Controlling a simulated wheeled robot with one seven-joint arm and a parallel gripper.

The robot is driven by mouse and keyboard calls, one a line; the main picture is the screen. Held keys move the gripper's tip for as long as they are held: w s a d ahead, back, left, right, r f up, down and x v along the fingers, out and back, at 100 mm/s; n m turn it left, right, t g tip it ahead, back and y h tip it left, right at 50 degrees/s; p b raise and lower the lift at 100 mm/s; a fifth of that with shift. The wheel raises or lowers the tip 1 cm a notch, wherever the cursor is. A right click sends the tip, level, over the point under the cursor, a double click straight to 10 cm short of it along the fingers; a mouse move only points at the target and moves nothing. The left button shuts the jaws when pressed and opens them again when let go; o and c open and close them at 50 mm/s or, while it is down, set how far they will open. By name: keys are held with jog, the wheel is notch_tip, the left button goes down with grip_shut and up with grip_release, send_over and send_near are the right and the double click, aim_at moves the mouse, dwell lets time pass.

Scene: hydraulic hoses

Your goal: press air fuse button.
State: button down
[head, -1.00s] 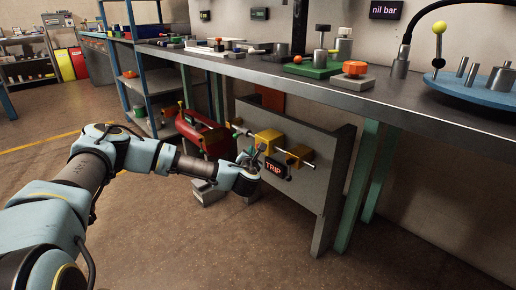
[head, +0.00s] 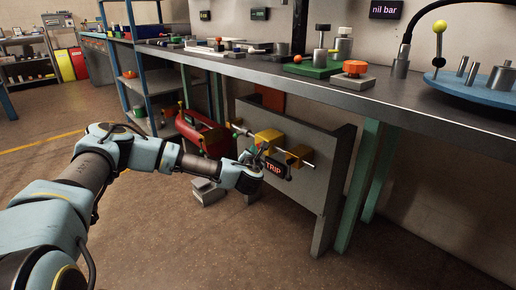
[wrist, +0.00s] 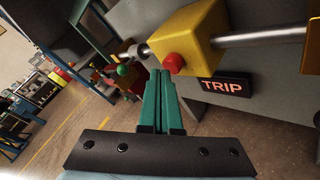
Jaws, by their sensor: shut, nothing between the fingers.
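A yellow block (wrist: 190,35) sits on a metal pipe against a grey panel, and a red round button (wrist: 174,63) stands out from its near face. The block also shows in the head view (head: 268,136). A black sign (wrist: 224,87) reading TRIP in lit red letters is mounted just right of the button; it also shows in the head view (head: 276,167). My gripper's green fingers (wrist: 160,73) are shut and empty. Their tips lie just left of and below the button in the wrist view; I cannot tell whether they touch it. In the head view my gripper (head: 257,157) is in front of the block.
The grey panel (head: 330,180) stands below the workbench (head: 400,95). A red tank (head: 200,132) lies left of the panel. A smaller yellow block (head: 298,153) is right of the first. Open floor lies in front.

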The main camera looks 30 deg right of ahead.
jog(key=shift+w+d, duration=0.1)
jog(key=shift+d, duration=0.3)
dwell(0.3)
jog(key=shift+a, duration=0.15)
jog(key=shift+s+a, duration=0.2)
jog(key=shift+a, duration=0.55)
jog(key=shift+a, duration=0.1)
jog(key=shift+s+a+p, duration=0.25)
jog(key=shift+a+p, duration=0.15)
jog(key=shift+a, duration=0.8)
jog(key=shift+s+a+p, duration=0.25)
jog(key=shift+a+p, duration=0.1)
jog(key=shift+a, duration=0.85)
